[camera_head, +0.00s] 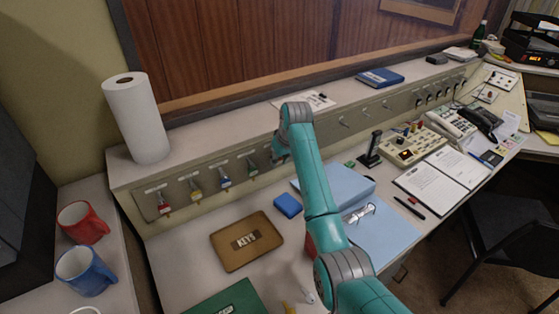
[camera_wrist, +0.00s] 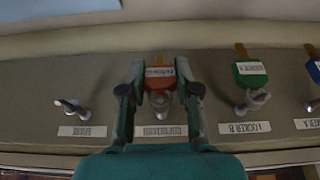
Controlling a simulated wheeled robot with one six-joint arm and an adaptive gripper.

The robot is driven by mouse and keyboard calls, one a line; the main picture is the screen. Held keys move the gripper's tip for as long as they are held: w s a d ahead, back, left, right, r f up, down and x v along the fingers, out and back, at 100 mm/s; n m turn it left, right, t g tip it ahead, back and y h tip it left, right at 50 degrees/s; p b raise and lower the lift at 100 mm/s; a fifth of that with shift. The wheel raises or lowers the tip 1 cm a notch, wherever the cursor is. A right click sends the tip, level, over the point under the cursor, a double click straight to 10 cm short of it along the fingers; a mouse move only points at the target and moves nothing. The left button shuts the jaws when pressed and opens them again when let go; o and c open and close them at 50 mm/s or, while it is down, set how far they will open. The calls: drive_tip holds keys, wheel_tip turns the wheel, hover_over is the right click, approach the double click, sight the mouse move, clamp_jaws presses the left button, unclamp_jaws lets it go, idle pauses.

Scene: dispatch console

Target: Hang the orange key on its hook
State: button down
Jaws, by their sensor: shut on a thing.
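The orange key (camera_wrist: 159,83) has an orange tag with a white label strip. In the wrist view it sits between the two fingers of my gripper (camera_wrist: 160,91), which is shut on it. A metal hook (camera_wrist: 160,105) shows right at the tag, above a label on the panel. I cannot tell whether the key's hole is around the hook or only in front of it. In the head view my gripper (camera_head: 278,155) is against the hook panel (camera_head: 310,140), just right of the green key, and the orange key is hidden there.
The green key (camera_wrist: 249,72) hangs on the neighbouring hook; blue, yellow and red (camera_head: 164,205) keys hang farther left in the head view. An empty hook (camera_wrist: 70,107) is on the other side. The KEYS box (camera_head: 235,262), a blue block (camera_head: 288,206) and folders lie on the desk below.

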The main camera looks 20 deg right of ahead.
drive_tip(key=shift+w+a, duration=0.2)
drive_tip(key=shift+w, duration=0.45)
idle(0.6)
drive_tip(key=shift+w+a+r, duration=0.1)
drive_tip(key=shift+w+r, duration=0.05)
drive_tip(key=shift+w, duration=0.1)
idle(0.3)
drive_tip(key=shift+w+a, duration=0.15)
drive_tip(key=shift+w, duration=0.05)
idle(0.3)
drive_tip(key=c, duration=0.7)
unclamp_jaws()
drive_tip(key=shift+c, duration=0.2)
drive_tip(key=shift+f, duration=0.2)
drive_tip(key=shift+s, duration=0.1)
drive_tip(key=shift+r, duration=0.1)
drive_tip(key=shift+v, duration=2.9)
